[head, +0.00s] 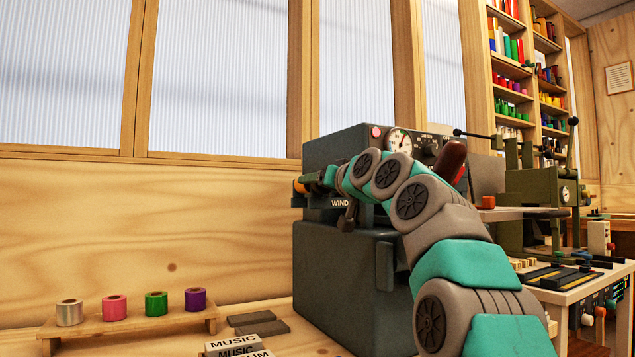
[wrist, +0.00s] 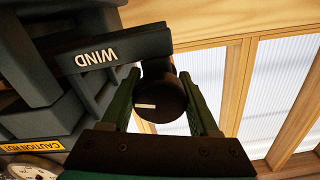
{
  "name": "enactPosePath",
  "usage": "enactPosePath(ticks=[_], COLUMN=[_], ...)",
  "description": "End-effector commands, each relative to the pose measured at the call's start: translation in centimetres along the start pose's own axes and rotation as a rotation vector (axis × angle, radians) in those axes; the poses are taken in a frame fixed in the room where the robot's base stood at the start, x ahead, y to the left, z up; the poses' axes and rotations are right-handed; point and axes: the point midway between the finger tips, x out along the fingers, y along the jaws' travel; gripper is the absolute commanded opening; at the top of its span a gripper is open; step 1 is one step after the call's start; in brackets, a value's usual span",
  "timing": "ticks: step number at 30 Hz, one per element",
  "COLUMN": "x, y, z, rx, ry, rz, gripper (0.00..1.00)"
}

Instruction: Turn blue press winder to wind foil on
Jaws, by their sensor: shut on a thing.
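The dark blue-grey press (head: 340,265) stands against the wooden wall, with a bar marked WIND (head: 340,203) at its upper left. The winder knob (wrist: 163,97), dark and round with a white mark, sits by the WIND label in the wrist view. My gripper (wrist: 160,78) is shut on this knob, with one green finger on each side. In the head view my gripper (head: 326,178) is at the press's left end, beside a small orange roll (head: 299,187). My arm hides part of the press front, and I cannot make out the knob there.
Silver, pink, green and purple foil rolls (head: 115,308) stand on a low wooden rack (head: 130,328) at left. Blocks marked MUSIC (head: 234,343) lie on the bench. An olive press (head: 535,188) stands at right. The wooden wall and windows are close behind my gripper.

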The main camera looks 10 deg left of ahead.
Motion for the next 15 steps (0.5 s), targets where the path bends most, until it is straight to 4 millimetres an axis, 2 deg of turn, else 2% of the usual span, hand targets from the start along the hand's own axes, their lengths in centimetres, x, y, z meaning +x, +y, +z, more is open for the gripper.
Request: enactPosePath(ticks=[9, 15], x=[-0.03, -0.05], y=[-0.12, -0.05], z=[-0.3, -0.14], rx=[0.238, 0.288], ry=[0.001, 0.003], rz=[0.0, 0.0], gripper=[0.05, 0.05])
